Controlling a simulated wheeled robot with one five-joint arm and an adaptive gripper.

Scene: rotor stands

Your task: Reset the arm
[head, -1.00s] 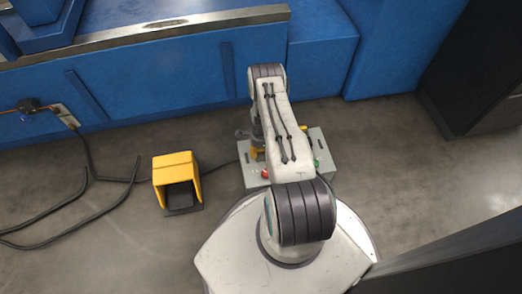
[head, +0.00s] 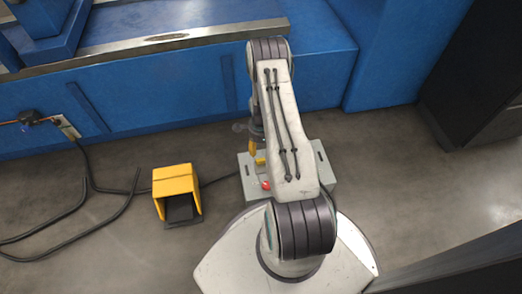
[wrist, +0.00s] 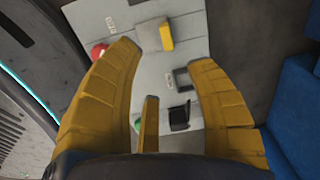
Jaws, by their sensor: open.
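My gripper (wrist: 162,56) is open in the wrist view, with its yellow fingers spread and nothing between the tips. Beyond them is a grey control box (wrist: 142,75). The box has a red button (wrist: 99,51), a yellow switch (wrist: 166,36) standing up from its face, and a black rocker (wrist: 179,116). A green button (wrist: 138,126) is partly hidden behind a finger. In the head view my arm covers the middle of the grey box (head: 326,178), which lies on the floor. Its red button (head: 265,184) shows left of my arm. My gripper is mostly hidden there.
A yellow foot pedal (head: 178,179) stands on the floor left of the box, with black cables (head: 90,232) further left. A blue structure (head: 160,92) with a metal edge runs behind. A dark cabinet (head: 480,75) is at right. Bare floor lies between.

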